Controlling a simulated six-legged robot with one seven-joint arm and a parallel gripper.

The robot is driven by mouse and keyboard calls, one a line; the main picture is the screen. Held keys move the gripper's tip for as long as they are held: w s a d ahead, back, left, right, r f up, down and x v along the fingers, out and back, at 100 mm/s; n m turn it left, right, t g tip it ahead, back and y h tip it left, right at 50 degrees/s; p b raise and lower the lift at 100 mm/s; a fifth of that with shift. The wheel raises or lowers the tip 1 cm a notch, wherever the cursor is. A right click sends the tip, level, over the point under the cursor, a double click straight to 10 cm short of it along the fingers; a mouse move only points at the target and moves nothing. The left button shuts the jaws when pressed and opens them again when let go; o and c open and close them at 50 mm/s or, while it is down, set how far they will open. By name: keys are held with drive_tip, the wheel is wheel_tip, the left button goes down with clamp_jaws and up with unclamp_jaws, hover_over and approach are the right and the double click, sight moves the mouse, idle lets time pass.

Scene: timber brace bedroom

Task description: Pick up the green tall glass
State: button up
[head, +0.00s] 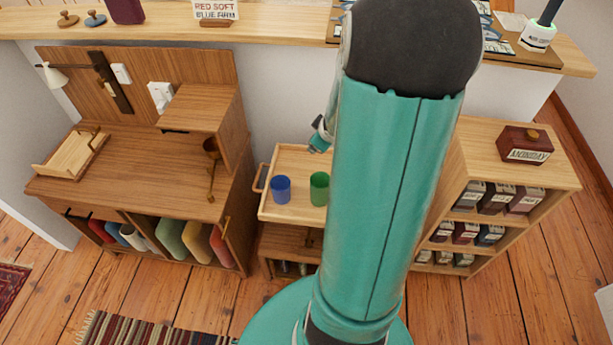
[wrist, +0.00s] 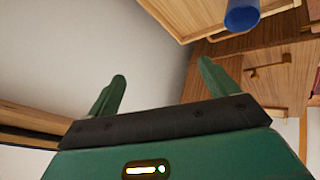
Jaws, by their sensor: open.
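The green tall glass (head: 319,188) stands upright on the wooden tray top of a small cart (head: 290,211), just left of my arm in the head view. A blue glass (head: 281,189) stands to its left; the blue glass also shows at the top of the wrist view (wrist: 241,15). My gripper (head: 320,142) is mostly hidden behind my arm, with a small part showing above and behind the glasses. In the wrist view my gripper (wrist: 161,85) has its two green fingers wide apart with nothing between them. The green glass is not seen in the wrist view.
A wooden desk (head: 140,175) with a raised box stands left of the cart. A shelf unit (head: 470,150) with several dark boxes and a "MONDAY" block (head: 525,145) stands right. A ledge (head: 280,22) runs behind, with a "RED SOFT BLUE FIRM" sign (head: 216,10).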

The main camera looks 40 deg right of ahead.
drive_tip(key=s+d+f+t+y, duration=0.1)
drive_tip(key=s+d+f+y, duration=0.15)
drive_tip(key=f, duration=0.35)
drive_tip(key=s+d+f+t+y, duration=0.1)
drive_tip(key=s+f+t, duration=0.15)
drive_tip(key=f, duration=0.35)
drive_tip(key=m+t+y, duration=0.1)
drive_tip(key=t+y, duration=0.1)
drive_tip(key=t, duration=0.4)
approach(313, 176)
drive_tip(key=w, duration=0.2)
drive_tip(key=w+f, duration=0.1)
drive_tip(key=w, duration=0.5)
drive_tip(key=shift+w+a+f, duration=0.25)
drive_tip(key=shift+a, duration=0.15)
drive_tip(key=c, duration=1.5)
drive_tip(key=shift+r, duration=0.1)
